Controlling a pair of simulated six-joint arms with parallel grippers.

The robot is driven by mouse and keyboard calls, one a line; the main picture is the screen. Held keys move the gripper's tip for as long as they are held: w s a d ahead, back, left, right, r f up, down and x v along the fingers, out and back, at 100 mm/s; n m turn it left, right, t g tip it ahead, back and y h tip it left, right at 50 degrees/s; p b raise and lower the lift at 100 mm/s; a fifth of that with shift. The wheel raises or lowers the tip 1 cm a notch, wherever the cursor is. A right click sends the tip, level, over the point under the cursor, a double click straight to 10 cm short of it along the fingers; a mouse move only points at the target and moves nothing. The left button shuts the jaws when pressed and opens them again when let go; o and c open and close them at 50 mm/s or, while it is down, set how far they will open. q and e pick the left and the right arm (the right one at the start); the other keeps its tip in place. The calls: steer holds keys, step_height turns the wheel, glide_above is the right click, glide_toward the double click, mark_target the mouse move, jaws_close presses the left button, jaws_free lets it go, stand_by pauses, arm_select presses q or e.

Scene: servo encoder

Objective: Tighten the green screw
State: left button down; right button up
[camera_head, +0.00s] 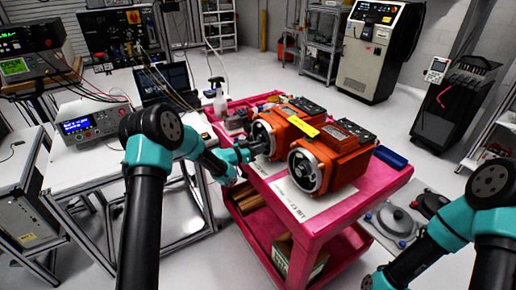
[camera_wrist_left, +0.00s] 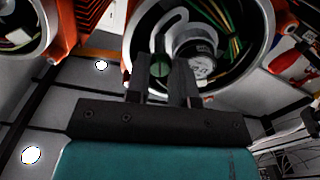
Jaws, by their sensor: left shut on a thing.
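Two orange servo motors stand on the pink cart, a far one (camera_head: 285,124) and a near one (camera_head: 333,155), each with a round open end. My left gripper (camera_head: 255,150) reaches the open end of the far motor. In the left wrist view, my left gripper (camera_wrist_left: 172,82) has its fingers at the lower part of the round housing (camera_wrist_left: 262,72). A green round screw head (camera_wrist_left: 159,66) shows at the left fingertip, partly hidden by the fingers. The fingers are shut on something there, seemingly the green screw. My right gripper is out of view; only my right arm shows.
A white bench with a power supply (camera_head: 90,122) is left of my left arm.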

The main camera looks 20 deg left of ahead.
arm_select(q)
steer(key=shift+m, duration=0.3)
steer(key=m, duration=2.1)
stand_by(0.4)
steer(key=c, duration=1)
jaws_free()
steer(key=shift+o, duration=0.2)
